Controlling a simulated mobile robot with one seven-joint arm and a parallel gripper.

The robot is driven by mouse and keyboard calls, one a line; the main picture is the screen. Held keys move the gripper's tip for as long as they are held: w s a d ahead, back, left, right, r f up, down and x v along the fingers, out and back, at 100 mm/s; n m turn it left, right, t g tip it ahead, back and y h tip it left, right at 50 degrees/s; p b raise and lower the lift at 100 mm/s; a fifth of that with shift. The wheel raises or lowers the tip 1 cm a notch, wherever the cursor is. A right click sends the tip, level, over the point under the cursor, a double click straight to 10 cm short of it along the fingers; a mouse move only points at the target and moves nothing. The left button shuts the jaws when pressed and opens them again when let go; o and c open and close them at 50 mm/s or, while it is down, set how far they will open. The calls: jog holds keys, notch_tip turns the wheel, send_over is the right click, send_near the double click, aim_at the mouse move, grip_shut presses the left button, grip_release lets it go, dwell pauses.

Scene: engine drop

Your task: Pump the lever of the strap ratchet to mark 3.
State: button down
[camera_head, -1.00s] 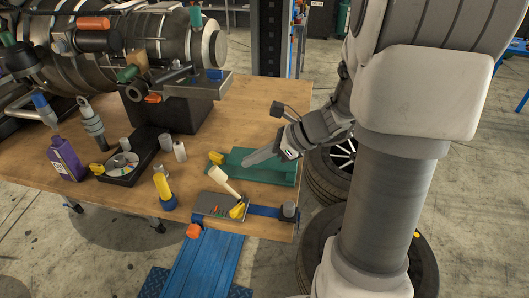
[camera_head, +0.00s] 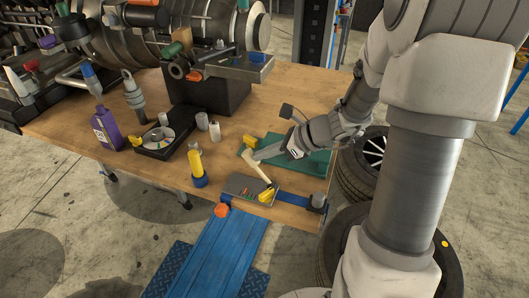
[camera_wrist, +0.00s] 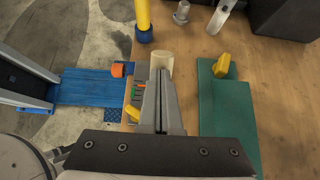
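The strap ratchet (camera_head: 238,186) is a grey plate near the table's front edge, with a blue strap (camera_head: 294,199) running right from it. Its cream lever (camera_head: 258,167) leans up and to the left. Small coloured marks (camera_wrist: 136,92) lie on the plate; I cannot read them. A yellow piece (camera_head: 266,195) sits at the plate's right end. My gripper (camera_head: 256,156) is at the lever's upper end, its fingers together. In the wrist view, the lever's cream end (camera_wrist: 160,64) shows just beyond the fingertips (camera_wrist: 160,76). I cannot tell whether they touch it.
A green fixture (camera_head: 312,162) with a yellow part lies beside the ratchet, under my gripper. A yellow and blue cylinder (camera_head: 196,163) stands to the left. A blue ramp (camera_head: 216,250) lies in front. The engine (camera_head: 190,30) fills the back left.

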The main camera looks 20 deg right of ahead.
aim_at(250, 151)
jog(key=shift+w+a+r+g+h+p, duration=0.25)
jog(key=shift+w+a+g+h+p, duration=0.2)
jog(key=shift+p, duration=0.75)
jog(key=shift+w+a+f+g+h+p, duration=0.2)
jog(key=shift+a+g+h+p, duration=0.25)
jog(key=shift+p, duration=0.8)
jog(key=a+h+p, duration=0.1)
jog(key=w+f+p, duration=0.1)
jog(key=shift+w+a+f+g+h+p, duration=0.1)
jog(key=shift+a+f+g+h+p, duration=0.1)
jog(key=shift+a+g+h+p, duration=0.15)
jog(key=x, duration=0.1)
jog(key=b+x, duration=0.1)
jog(key=x, duration=0.1)
jog(key=shift+w+a, duration=0.25)
jog(key=shift+a, duration=0.1)
jog(key=shift+b+x, duration=0.75)
jog(key=shift+x, duration=0.25)
jog(key=shift+w+a+r, duration=0.1)
jog(key=shift+r, duration=0.15)
notch_tip(250, 151, up, 14)
jog(key=p, duration=0.5)
jog(key=shift+d, duration=0.25)
